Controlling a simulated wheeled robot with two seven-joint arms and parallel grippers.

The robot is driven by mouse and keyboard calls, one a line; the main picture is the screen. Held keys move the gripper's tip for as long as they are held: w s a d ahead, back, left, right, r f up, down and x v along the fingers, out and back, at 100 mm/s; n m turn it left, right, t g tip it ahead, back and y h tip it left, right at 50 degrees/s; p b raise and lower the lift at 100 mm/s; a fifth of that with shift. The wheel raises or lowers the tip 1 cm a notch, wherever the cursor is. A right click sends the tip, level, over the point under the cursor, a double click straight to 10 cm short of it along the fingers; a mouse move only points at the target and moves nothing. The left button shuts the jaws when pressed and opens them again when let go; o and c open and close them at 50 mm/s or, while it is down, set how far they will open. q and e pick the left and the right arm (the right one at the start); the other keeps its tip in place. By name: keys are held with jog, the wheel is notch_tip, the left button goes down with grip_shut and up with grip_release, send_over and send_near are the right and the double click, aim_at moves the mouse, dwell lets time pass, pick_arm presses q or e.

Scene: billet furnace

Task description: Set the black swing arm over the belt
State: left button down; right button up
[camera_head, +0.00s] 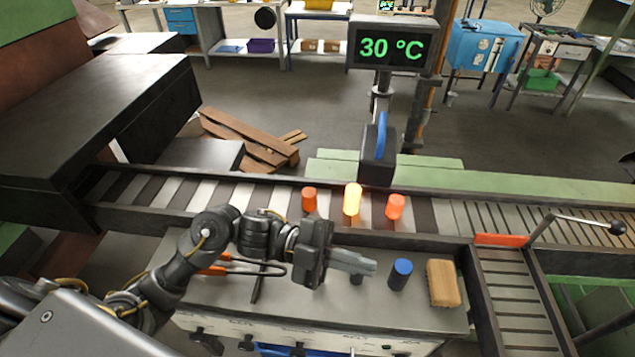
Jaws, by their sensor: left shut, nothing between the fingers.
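The belt (455,215) runs from left to right across the picture. At its right, by the side chute (505,290), is a lever (580,220) with a pale rod and a black ball knob. Its black pivot end is beside an orange-red plate (500,240) along the belt's near edge. I cannot tell for sure whether this lever is the black swing arm. My left gripper (368,264) is shut and empty, above the bench in front of the belt, well left of the lever. My right gripper is not in view.
Two orange cylinders (309,199) and a glowing yellow one (352,199) stand on the belt. A blue-topped cylinder (400,274), a tan block (443,283) and orange-handled tongs (215,268) are on the bench (330,308). A blue-handled black box (378,160) stands behind the belt.

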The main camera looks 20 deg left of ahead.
pick_arm(q)
jog(key=w+a+r+m+t+y+b, duration=0.1)
jog(key=w+a+r+m+b, duration=0.15)
jog(key=a+m, duration=0.5)
jog(key=w+a+r+m+t+b, duration=0.1)
jog(key=w+a+m+b, duration=0.25)
jog(key=a+m, duration=0.45)
jog(key=w+a+r+m+t+y+b, duration=0.1)
jog(key=w+a+r+m+b, duration=0.2)
jog(key=a+m, duration=0.45)
jog(key=w+d+p, duration=0.1)
jog(key=d+p, duration=0.3)
jog(key=d, duration=0.3)
jog(key=w+d+f+p, duration=0.1)
jog(key=w+d+p, duration=0.1)
jog(key=d+p, duration=0.3)
jog(key=d, duration=0.3)
jog(key=shift+w+d+f+m, duration=0.2)
jog(key=shift+w+m, duration=0.1)
jog(key=shift+m, duration=0.1)
